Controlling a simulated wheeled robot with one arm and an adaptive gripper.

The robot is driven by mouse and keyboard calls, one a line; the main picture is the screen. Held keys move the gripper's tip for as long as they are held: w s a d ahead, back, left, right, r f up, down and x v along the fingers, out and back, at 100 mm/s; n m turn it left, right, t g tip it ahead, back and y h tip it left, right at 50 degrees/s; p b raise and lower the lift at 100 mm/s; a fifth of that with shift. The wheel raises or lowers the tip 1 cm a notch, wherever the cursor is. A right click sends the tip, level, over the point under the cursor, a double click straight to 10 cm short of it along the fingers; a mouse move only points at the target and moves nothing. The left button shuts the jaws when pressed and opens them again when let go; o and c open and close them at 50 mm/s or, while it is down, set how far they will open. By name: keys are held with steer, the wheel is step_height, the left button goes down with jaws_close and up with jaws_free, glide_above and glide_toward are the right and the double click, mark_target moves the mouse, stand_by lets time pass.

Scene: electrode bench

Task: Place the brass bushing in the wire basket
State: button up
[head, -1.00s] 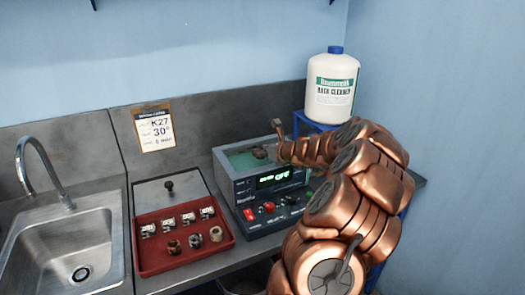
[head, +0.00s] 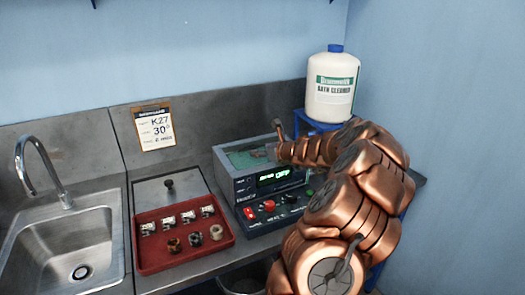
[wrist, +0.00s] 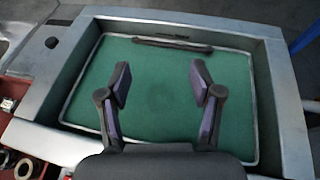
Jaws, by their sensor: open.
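My gripper (wrist: 160,95) is open and empty, its two dark fingers spread above the bath. In the head view my gripper (head: 270,150) is at the right part of the bath opening. A thin pale wire rim, seemingly the wire basket (wrist: 254,115), runs around the green interior, with a dark bar at its far side. No bushing shows inside it. Three small bushings stand in the red tray: a brownish one (head: 173,245), a dark grey one (head: 195,240) and a tan one (head: 216,232). I cannot surely tell which is brass.
The bath unit (head: 243,190) has a lit display and front knobs. The red tray (head: 160,264) also holds several white-labelled pieces. A sink (head: 75,240) lies at the left, a white cleaner bottle (head: 331,95) behind my arm. A lid with a black knob (head: 168,186) lies behind the tray.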

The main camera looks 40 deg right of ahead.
steer(key=shift+a+f, duration=0.15)
steer(key=shift+f, duration=0.35)
steer(key=shift+r, duration=0.2)
steer(key=r+b+v, duration=0.1)
steer(key=v, duration=1.1)
steer(key=shift+r, duration=0.25)
